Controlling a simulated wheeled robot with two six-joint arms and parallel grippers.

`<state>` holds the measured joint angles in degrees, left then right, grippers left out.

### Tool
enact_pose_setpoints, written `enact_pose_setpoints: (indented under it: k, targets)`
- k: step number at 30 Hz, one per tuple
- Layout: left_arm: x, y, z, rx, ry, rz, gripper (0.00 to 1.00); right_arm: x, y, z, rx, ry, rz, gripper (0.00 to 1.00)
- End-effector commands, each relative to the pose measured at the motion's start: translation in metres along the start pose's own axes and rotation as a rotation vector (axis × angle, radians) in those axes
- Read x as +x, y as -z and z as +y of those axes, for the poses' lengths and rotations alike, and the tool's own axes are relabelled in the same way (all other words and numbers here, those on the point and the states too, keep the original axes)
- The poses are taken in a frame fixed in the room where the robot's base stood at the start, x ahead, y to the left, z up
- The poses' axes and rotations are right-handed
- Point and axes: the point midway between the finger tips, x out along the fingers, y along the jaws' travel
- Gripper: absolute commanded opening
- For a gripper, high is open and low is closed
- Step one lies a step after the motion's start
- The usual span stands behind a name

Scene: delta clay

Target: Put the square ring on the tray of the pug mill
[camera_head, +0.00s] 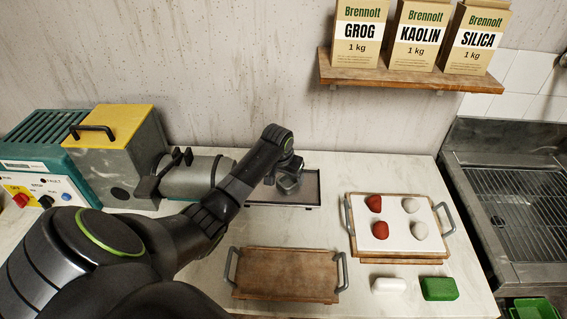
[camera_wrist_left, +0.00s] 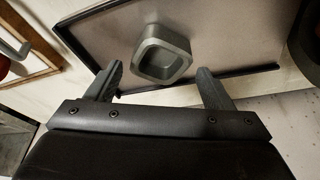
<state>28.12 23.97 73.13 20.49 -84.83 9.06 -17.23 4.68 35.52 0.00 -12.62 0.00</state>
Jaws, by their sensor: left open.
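The square ring (camera_wrist_left: 162,58) is grey with rounded corners and a hollow middle. In the left wrist view it lies on the tray of the pug mill (camera_wrist_left: 232,36), just beyond my open fingers. My left gripper (camera_wrist_left: 158,80) has one finger on either side below it, with clear gaps and no contact visible. In the head view my left gripper (camera_head: 289,174) hangs over the tray (camera_head: 309,190), and hides much of the ring. The pug mill (camera_head: 118,150) stands at the left, its grey barrel pointing toward the tray. My right gripper is in neither view.
A wooden board with handles (camera_head: 285,275) lies empty in front of the tray. Another board (camera_head: 348,225) at the right carries a white slab with red and pale lumps. White and green blocks (camera_head: 440,289) lie near the front. A shelf (camera_head: 400,74) hangs above; a sink (camera_head: 520,200) is right.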

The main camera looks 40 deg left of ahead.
Motion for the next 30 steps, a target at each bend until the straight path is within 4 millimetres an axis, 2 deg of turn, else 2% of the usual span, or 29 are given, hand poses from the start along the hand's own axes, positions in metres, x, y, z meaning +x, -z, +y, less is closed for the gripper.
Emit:
enact_pose_setpoints:
  k: [9,15,21,30]
  targets:
    - [-0.059,0.001,0.000,0.001,0.001,0.005,0.75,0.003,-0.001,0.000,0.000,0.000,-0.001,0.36]
    - [-0.086,0.001,0.000,-0.001,0.001,0.003,0.75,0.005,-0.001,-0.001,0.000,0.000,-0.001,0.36]
    - [-0.096,0.000,0.000,0.000,-0.001,0.000,0.75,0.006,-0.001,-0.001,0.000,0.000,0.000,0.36]
    - [-0.096,0.000,0.000,0.000,-0.001,0.000,0.75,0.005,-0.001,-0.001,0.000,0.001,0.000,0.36]
